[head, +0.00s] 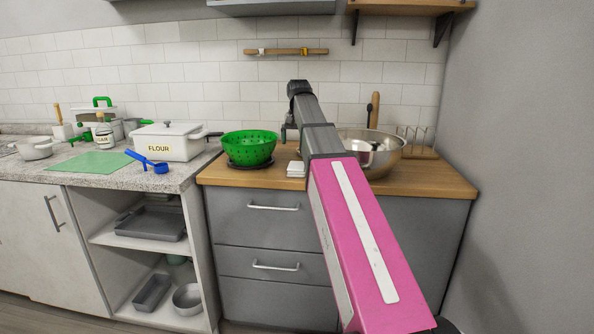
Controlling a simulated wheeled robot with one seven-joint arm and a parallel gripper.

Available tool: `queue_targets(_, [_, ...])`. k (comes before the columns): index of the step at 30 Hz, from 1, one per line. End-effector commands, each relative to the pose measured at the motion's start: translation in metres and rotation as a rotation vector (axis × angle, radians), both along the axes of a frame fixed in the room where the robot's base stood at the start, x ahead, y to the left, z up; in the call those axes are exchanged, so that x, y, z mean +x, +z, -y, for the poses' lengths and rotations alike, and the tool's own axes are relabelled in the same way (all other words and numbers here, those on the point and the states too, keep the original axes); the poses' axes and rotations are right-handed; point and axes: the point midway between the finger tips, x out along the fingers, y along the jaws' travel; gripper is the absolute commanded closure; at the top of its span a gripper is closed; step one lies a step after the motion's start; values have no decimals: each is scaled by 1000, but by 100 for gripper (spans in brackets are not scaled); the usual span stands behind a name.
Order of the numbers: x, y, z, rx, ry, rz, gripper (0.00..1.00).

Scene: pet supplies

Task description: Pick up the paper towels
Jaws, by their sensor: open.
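A small white folded stack (296,168), which looks like the paper towels, lies on the wooden countertop (440,182) just right of the green colander. No towel roll shows. My pink and grey arm reaches up from the lower right across the counter. My gripper (290,137) is small in the view, above and behind the white stack and apart from it. It is open and holds nothing that I can see. My forearm covers part of the counter to the right of the stack.
A green colander (248,146) stands close left of the stack, and a large metal bowl (385,155) stands right, partly behind my arm. A white flour box (166,141) and a blue utensil (148,163) sit on the left counter. A wall closes the right side.

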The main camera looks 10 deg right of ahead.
Motion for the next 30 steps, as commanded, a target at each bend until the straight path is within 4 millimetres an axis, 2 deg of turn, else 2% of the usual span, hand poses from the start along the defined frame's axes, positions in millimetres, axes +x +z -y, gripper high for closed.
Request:
queue_targets(7, [-1, -37, -1, 0, 1, 0, 0])
queue_targets(16, [-3, -58, -2, 0, 1, 1, 0])
queue_targets(24, [-6, -94, -5, 0, 1, 1, 0])
queue_targets(30, [-5, -100, -5, -1, 1, 2, 0])
